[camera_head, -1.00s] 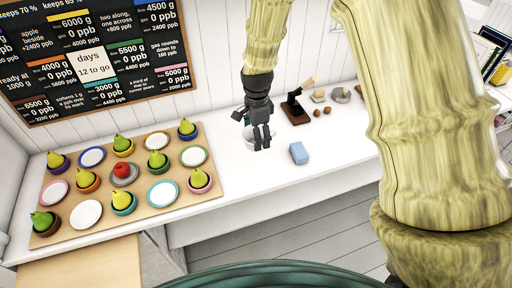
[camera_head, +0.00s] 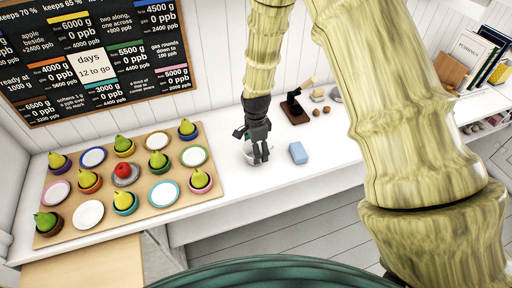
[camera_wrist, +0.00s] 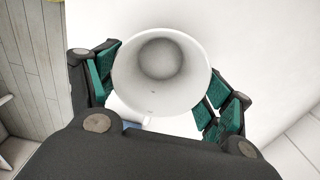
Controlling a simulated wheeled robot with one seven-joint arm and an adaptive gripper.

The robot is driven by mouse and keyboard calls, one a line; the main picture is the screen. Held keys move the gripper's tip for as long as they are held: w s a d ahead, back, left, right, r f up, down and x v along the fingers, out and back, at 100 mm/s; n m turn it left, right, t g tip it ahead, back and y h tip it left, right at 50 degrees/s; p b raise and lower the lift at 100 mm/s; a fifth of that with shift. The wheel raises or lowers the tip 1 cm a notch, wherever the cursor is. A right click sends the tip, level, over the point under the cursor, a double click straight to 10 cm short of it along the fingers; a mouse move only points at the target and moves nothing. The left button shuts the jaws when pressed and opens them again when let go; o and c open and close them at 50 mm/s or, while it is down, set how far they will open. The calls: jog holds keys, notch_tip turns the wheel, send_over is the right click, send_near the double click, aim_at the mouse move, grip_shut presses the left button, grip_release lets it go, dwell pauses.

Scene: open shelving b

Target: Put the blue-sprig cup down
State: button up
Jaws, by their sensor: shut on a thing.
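The cup (camera_wrist: 161,75) is white and round, and I look down into its empty inside in the wrist view. My gripper (camera_wrist: 160,92) is shut on it, with green-padded fingers at its left and right sides. In the head view my dark gripper (camera_head: 259,158) is over the white counter, and the cup (camera_head: 249,154) shows only partly behind the fingers. It is on or very near the counter top; I cannot tell whether it touches. No blue sprig can be made out.
A blue block (camera_head: 298,153) lies just right of the cup on the counter (camera_head: 222,185). A wooden board (camera_head: 119,154) with pears, an apple and plates is to the left. A dark brown stand (camera_head: 294,112) is behind right. Books (camera_head: 481,52) stand far right.

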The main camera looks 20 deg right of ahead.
jog(key=shift+f, duration=0.15)
jog(key=o, duration=1.1)
notch_tip(320, 180, up, 12)
jog(key=b, duration=0.3)
jog(key=shift+r, duration=0.2)
